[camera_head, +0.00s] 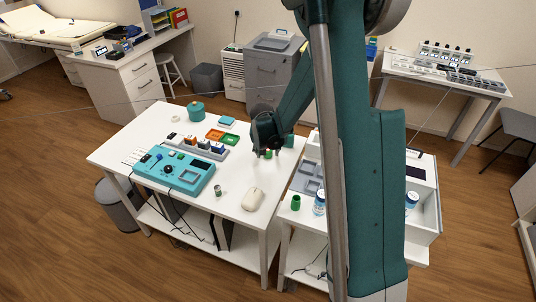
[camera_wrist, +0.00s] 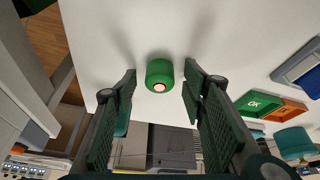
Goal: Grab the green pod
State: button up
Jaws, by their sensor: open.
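The green pod (camera_wrist: 159,75) is a small rounded green piece with a pale, red-rimmed spot on its near face. In the wrist view it stands on the white table between the two fingers of my gripper (camera_wrist: 160,80), with a gap visible on each side. My gripper is open and empty. In the head view my gripper (camera_head: 263,154) is low over the right part of the white table, and the green pod (camera_head: 268,153) shows small beside it, partly hidden.
A teal console (camera_head: 180,168), a pale mouse-shaped object (camera_head: 253,198) and a small green-and-white cylinder (camera_head: 218,191) stand on the table. Orange and green trays (camera_head: 229,139) lie behind. Another green cylinder (camera_head: 295,202) stands on the right-hand table. The surface around the pod is clear.

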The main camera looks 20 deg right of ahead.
aim_at(268, 151)
dwell(0.3)
jog(key=c, duration=0.9)
jog(key=shift+r+p, duration=0.85)
jog(key=shift+r, duration=4.15)
